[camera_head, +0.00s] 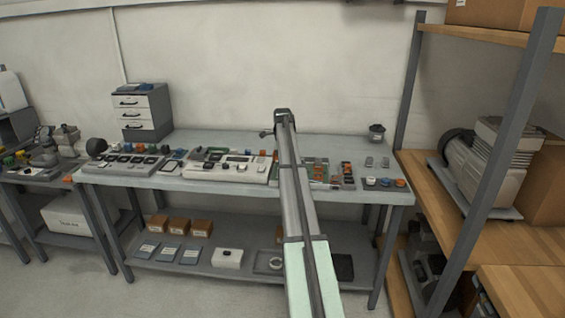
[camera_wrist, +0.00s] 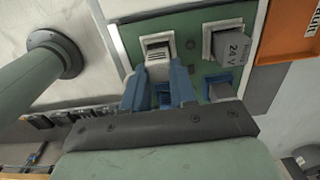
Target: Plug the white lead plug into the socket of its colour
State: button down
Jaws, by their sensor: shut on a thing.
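In the wrist view my gripper (camera_wrist: 158,76) has its two blue fingers shut on the sides of a whitish plug (camera_wrist: 158,56). The plug is at a white-framed socket (camera_wrist: 145,44) on a green panel (camera_wrist: 187,41). Its front end is within the frame's outline; how deep it sits cannot be told. A grey block marked "24 V" (camera_wrist: 232,50) stands in another pale-framed socket to the right. A blue socket or plug (camera_wrist: 221,92) is below that. Another blue piece shows between the fingers. In the head view my arm hides the plug and the fingers.
The workbench (camera_head: 230,139) carries a pale control unit (camera_head: 225,171), several coloured plugs and small panels. A drawer cabinet (camera_head: 143,112) stands at its back left. A wooden shelf rack (camera_head: 493,242) with a compressor (camera_head: 490,160) is on the right. An orange labelled part (camera_wrist: 288,36) borders the green panel.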

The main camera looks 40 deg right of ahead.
jog(key=shift+f, duration=0.65)
dwell(0.5)
jog(key=c, duration=0.8)
grip_release()
jog(key=shift+o, duration=0.3)
jog(key=shift+o, duration=1.2)
jog(key=shift+r, duration=3.55)
